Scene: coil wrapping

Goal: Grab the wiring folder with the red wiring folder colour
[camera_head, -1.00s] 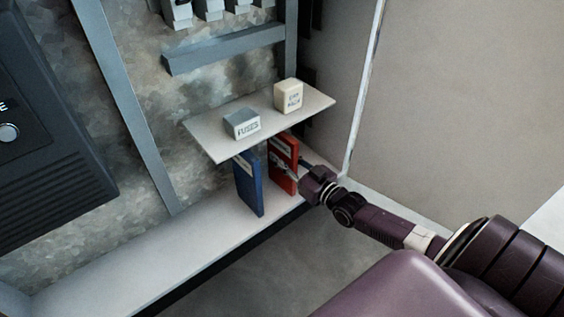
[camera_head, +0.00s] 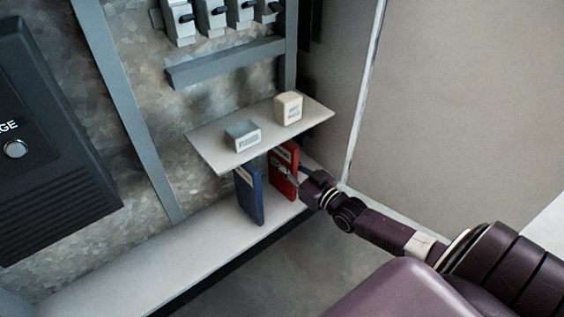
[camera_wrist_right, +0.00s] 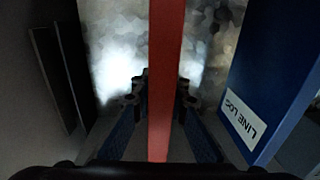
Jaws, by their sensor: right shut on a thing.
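The red wiring folder (camera_head: 283,176) stands upright under the small shelf, to the right of a blue folder (camera_head: 249,193). My right gripper (camera_head: 290,177) comes in from the right and is shut on the red folder. In the right wrist view, the red folder's edge (camera_wrist_right: 166,80) runs between the two fingers (camera_wrist_right: 160,100), one on each side. The blue folder (camera_wrist_right: 280,70), with a "LINE LOG" label, stands to the right there, apart from the fingers. My left gripper does not show.
The small shelf (camera_head: 203,149) is just above the folders and carries a grey box (camera_head: 242,136) and a cream box (camera_head: 289,107). The cabinet's side wall (camera_head: 345,150) is close on the right. The lower ledge (camera_head: 120,262) is clear to the left.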

